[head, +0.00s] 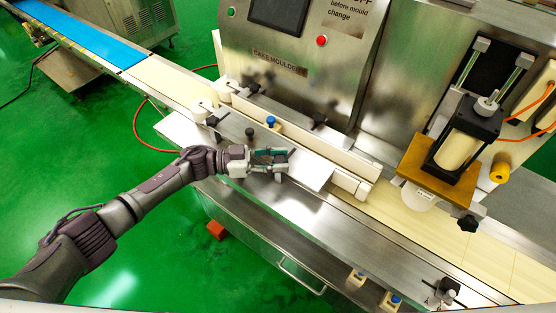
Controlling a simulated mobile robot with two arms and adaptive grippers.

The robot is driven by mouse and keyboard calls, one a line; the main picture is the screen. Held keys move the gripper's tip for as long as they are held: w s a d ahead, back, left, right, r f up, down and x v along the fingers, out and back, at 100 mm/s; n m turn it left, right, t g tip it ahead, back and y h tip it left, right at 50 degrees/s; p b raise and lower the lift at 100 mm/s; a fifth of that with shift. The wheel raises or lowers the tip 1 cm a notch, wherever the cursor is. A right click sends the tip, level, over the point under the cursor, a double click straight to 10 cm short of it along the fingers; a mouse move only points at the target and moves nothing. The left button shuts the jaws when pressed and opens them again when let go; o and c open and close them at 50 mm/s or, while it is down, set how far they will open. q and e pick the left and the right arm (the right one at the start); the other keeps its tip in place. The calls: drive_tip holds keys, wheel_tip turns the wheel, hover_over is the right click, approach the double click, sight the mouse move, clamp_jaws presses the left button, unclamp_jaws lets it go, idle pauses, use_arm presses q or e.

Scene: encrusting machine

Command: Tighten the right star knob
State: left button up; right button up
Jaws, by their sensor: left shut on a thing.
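My left gripper (283,157) reaches in from the left over the metal guide plate (318,174) beside the conveyor. Its fingers are closed around a small dark part, which looks like a star knob; the fingers hide most of it, so its shape and seating are unclear. A black knob (250,132) stands uncovered to the left on the same guide. Another black knob (318,119) sits on the rear guide to the right. A black star knob (468,223) shows below the press unit at the right. My right gripper is out of view.
A blue-topped knob (270,121) stands just behind my left gripper. The cake moulder panel with a red button (321,41) rises behind. The press unit (456,150) stands at the right. The steel ledge (290,205) in front is clear. A red block (216,230) lies on the floor.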

use_arm(q)
drive_tip(key=o, duration=1.2)
drive_tip(key=shift+c, duration=0.2)
drive_tip(key=a, duration=1.2)
drive_tip(key=shift+s, duration=0.3)
